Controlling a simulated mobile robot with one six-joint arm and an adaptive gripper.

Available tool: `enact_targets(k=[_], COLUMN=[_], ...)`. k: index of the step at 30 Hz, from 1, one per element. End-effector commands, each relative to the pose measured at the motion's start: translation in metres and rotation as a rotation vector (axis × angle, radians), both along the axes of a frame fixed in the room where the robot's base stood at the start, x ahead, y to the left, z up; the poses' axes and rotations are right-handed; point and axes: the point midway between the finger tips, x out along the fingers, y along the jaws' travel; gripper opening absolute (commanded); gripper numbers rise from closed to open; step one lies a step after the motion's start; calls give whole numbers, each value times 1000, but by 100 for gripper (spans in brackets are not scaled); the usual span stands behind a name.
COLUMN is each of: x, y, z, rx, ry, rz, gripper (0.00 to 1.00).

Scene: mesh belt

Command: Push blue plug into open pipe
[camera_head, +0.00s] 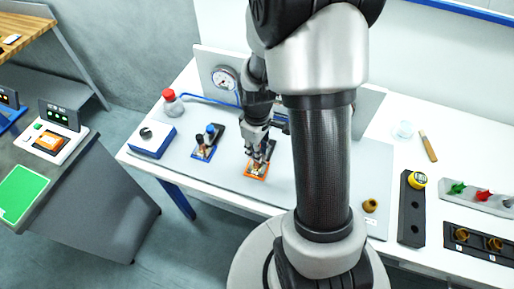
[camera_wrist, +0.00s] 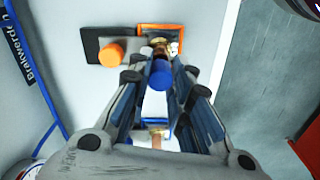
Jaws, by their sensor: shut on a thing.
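The blue plug (camera_wrist: 160,75) shows between the fingertips of my gripper (camera_wrist: 160,72) in the wrist view, and the gripper is shut on it. Just beyond it, in line with it, is a brass pipe end (camera_wrist: 160,45) in an orange-edged holder (camera_wrist: 173,29). I cannot tell whether the plug touches the pipe. In the head view my gripper (camera_head: 262,150) points down over the orange-edged holder (camera_head: 256,177); the plug is hidden there. A second, blue-edged holder (camera_head: 201,157) with a copper pipe stands to the left, with a blue knob (camera_head: 211,130) by it.
An orange knob (camera_wrist: 110,53) sits beside the orange-edged holder. A brass fitting (camera_head: 370,205) and a black rack (camera_head: 412,222) are on the right.

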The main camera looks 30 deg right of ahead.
Motion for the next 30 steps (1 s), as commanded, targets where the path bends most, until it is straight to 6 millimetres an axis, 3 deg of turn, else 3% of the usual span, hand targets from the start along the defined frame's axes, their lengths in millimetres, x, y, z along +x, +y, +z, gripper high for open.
enact_targets(k=[26,27,30], x=[0,0,0], y=[0,0,0], z=[-23,-23,-22], rx=[0,0,0], ry=[0,0,0], rz=[0,0,0], gripper=[1,20,26])
